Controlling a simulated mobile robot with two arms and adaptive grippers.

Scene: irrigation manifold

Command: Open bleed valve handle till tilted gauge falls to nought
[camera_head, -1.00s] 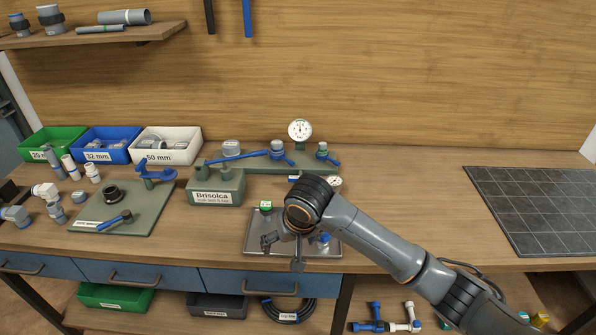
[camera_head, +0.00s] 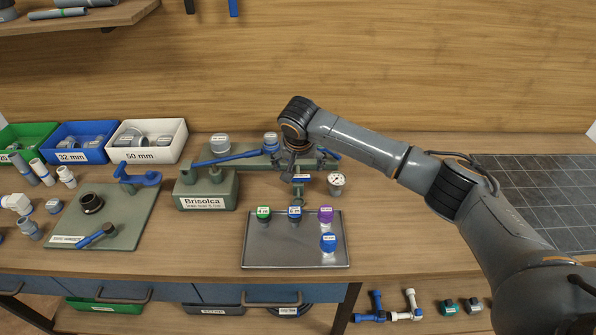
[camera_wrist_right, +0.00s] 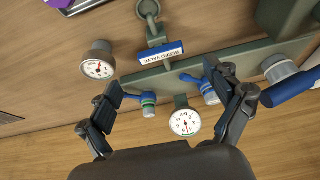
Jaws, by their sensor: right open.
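The tilted gauge (camera_head: 336,181), a small round white dial, stands right of my right gripper (camera_head: 298,168); in the right wrist view the gauge (camera_wrist_right: 98,68) is at upper left, its reading too small to be sure of. A blue bar with a white lettered label (camera_wrist_right: 161,52), seemingly the bleed valve handle, sits on a grey-green fitting in front of the manifold (camera_wrist_right: 240,57). It shows below the gripper in the head view (camera_head: 300,178). My right gripper (camera_wrist_right: 168,86) is open and empty, pointing down over the manifold, apart from the bar. My left gripper is out of view.
A second gauge (camera_wrist_right: 185,122) and blue valve levers (camera_wrist_right: 130,95) sit on the manifold close to my fingers. A metal tray (camera_head: 290,257) with colour-capped pieces lies in front. A Brisolca block (camera_head: 205,190) stands left. The bench right of the tray is clear.

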